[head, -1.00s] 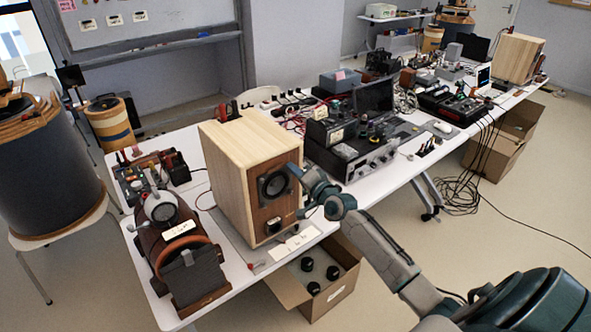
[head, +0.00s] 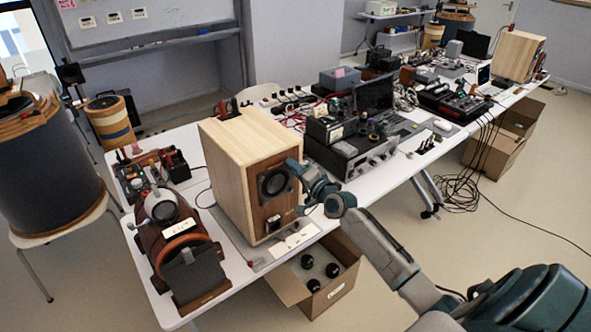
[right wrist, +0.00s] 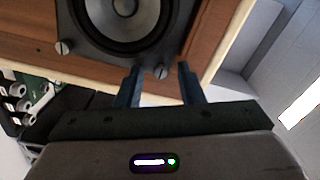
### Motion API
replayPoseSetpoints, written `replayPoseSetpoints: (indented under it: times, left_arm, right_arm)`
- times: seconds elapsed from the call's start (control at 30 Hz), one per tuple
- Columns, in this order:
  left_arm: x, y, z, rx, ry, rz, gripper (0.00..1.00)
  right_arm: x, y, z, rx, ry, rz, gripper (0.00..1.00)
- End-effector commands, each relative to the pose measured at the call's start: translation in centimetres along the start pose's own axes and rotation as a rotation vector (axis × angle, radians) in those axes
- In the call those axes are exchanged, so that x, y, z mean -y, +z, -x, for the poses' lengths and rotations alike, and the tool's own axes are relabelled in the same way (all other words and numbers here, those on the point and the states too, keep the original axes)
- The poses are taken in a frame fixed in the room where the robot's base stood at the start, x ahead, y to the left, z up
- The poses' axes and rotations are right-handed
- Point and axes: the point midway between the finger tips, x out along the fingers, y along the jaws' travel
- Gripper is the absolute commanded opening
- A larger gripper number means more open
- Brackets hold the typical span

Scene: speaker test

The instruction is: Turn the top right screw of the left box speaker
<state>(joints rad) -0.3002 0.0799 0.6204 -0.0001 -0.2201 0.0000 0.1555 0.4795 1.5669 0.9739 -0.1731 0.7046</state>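The left box speaker (head: 243,140) stands on the white table, with pale wood sides and a brown front. Its round dark driver (head: 273,183) faces right and toward me. My right gripper (head: 291,168) is at the driver's upper right edge. In the right wrist view, the two dark fingers (right wrist: 159,68) are apart. A silver slotted screw (right wrist: 160,72) shows in the gap between their tips, and I cannot tell whether they touch it. Another screw (right wrist: 63,47) sits on the driver's rim farther left. The screws are too small to make out in the head view. My left gripper is not in view.
Black electronics (head: 350,145) stand right of the speaker. A cardboard box (head: 338,290) with dark round items is on the floor below the speaker. A second speaker (head: 516,55) stands far right.

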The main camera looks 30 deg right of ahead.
Motion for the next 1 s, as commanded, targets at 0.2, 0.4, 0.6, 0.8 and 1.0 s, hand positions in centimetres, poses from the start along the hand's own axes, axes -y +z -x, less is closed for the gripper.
replayPoseSetpoints:
  times: [0.2,0.4,0.6,0.8,1.0]
  left_arm:
    - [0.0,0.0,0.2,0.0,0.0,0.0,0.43]
    - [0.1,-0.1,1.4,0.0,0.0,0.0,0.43]
    - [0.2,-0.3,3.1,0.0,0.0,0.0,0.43]
    - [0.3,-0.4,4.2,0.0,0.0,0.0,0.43]
    - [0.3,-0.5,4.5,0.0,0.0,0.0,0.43]
  right_arm:
    - [0.0,0.0,0.6,0.001,0.002,0.001,0.34]
    - [0.2,-0.1,3.5,0.003,0.003,0.003,0.34]
    - [0.3,-0.1,7.2,0.002,0.004,0.002,0.34]
    - [0.2,-0.1,9.8,0.002,0.002,0.0,0.34]
    - [0.0,0.0,10.8,0.0,0.0,0.0,0.34]
